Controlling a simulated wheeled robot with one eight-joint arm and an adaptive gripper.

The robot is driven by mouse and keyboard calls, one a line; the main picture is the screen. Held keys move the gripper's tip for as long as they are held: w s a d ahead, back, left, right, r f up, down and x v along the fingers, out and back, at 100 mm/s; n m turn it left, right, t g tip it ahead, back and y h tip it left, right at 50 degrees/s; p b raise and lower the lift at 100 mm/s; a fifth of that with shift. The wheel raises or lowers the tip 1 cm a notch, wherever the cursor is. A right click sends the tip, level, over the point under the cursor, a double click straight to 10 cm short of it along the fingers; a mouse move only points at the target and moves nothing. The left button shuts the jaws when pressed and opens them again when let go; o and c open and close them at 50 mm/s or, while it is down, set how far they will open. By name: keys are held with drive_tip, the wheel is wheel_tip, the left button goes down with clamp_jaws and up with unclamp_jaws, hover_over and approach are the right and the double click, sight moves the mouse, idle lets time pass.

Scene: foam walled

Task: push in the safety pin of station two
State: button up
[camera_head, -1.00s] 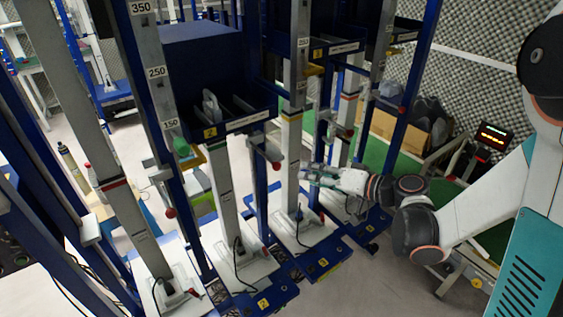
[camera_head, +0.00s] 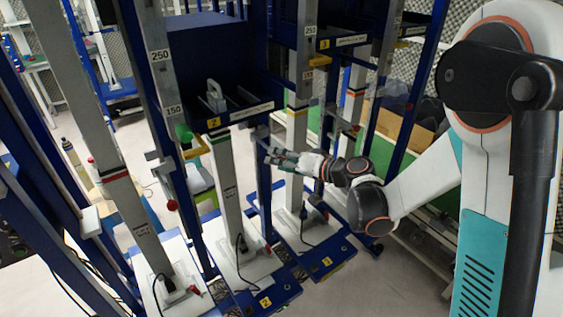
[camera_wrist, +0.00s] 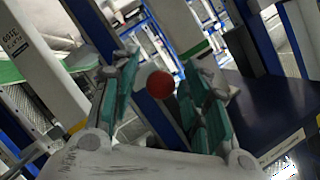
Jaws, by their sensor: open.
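Station two carries a yellow 2 plate (camera_head: 213,122) on its dark blue tray and another at its base (camera_head: 265,302). In the wrist view, a round red knob (camera_wrist: 160,84), which looks like the safety pin's end, shows between the two teal finger pads. I cannot tell how far beyond the fingertips it is, or whether it touches anything. My gripper (camera_head: 273,156) is open beside station two's right blue post (camera_head: 263,190). In the head view the gripper covers the place where the knob was, so the knob is hidden there.
Another red knob (camera_head: 172,205) sits on the post left of station two. Station three's yellow plate (camera_head: 324,44) and grey column (camera_head: 297,130) stand close on the right. A dark blue tray (camera_wrist: 260,110) fills the wrist view's right side. Cables lie on the white bases.

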sight(265, 144)
clamp_jaws()
drive_tip(key=w+a, duration=0.1)
drive_tip(key=w, duration=0.1)
drive_tip(key=w+a, duration=0.3)
drive_tip(key=w, duration=0.1)
drive_tip(key=shift+w+a, duration=0.35)
drive_tip(key=shift+w, duration=0.3)
drive_tip(key=shift+a, duration=0.1)
unclamp_jaws()
drive_tip(key=shift+w, duration=0.1)
drive_tip(key=v, duration=1.2)
